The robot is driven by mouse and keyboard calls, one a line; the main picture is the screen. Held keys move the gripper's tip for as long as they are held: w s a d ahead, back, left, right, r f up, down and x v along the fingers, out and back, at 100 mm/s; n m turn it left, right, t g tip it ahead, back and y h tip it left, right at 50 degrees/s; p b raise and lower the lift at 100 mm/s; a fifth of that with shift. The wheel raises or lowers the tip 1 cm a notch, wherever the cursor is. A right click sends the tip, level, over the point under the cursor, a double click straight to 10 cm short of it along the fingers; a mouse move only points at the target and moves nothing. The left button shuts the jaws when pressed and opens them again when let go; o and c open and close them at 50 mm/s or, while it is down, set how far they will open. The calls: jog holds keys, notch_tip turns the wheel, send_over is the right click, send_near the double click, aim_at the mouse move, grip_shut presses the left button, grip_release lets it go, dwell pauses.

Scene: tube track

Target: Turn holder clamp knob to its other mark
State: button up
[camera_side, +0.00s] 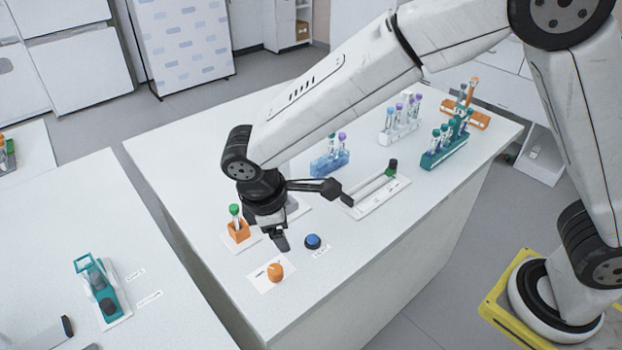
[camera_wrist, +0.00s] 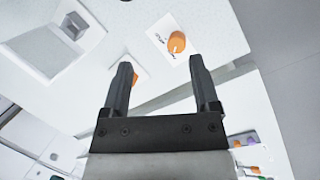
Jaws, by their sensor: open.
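An orange knob (camera_side: 276,271) stands on a white plate (camera_side: 262,284) with dark marks, near the front of the table. In the wrist view the knob (camera_wrist: 176,42) and its marked plate (camera_wrist: 158,36) lie beyond my fingertips. Its exact pointing is too small to tell. An orange holder (camera_side: 239,233) with a green-capped tube (camera_side: 235,211) stands behind and left of the knob. In the wrist view the holder (camera_wrist: 135,79) is mostly hidden by my left finger. My gripper (camera_side: 281,240) is open and empty above the table; it also shows in the wrist view (camera_wrist: 160,62).
A blue round button (camera_side: 312,241) sits right of the knob. A slide rail (camera_side: 378,192) with a green block lies further back. Several tube racks, including a teal one (camera_side: 446,149), stand at the back right. A teal fixture (camera_side: 108,292) is on the left table.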

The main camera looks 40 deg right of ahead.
jog(key=n+y, duration=0.1)
jog(key=n, duration=0.1)
jog(key=n+y, duration=0.2)
send_over(275, 269)
jog(key=shift+f, duration=1.65)
jog(key=shift+f, duration=3.85)
jog(key=shift+c, duration=0.2)
grip_shut()
